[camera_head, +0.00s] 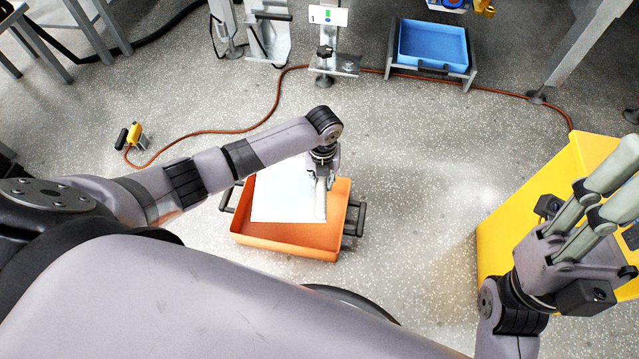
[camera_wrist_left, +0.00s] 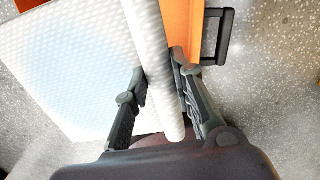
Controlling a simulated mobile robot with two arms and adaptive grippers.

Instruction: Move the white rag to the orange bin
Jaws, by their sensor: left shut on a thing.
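The white rag (camera_head: 285,193) is a flat, pale sheet with a rolled edge at its right side. My left gripper (camera_head: 322,182) is shut on that rolled edge. In the left wrist view, the rag's textured sheet (camera_wrist_left: 75,65) spreads to the left, and its roll passes between the two fingers of the left gripper (camera_wrist_left: 160,88). The orange bin (camera_head: 290,244) stands on the floor under the rag, which covers much of its opening. I cannot tell whether the rag touches the bin's floor. My right gripper (camera_head: 600,200) is far right, its fingertips near the picture edge.
The orange bin has black side handles. A yellow box-like thing (camera_head: 500,235) stands at the right, beside my right gripper. A blue bin (camera_head: 432,46) rests on a grey stand at the back. An orange-brown cable (camera_head: 275,105) crosses the speckled floor. Open floor lies right of the orange bin.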

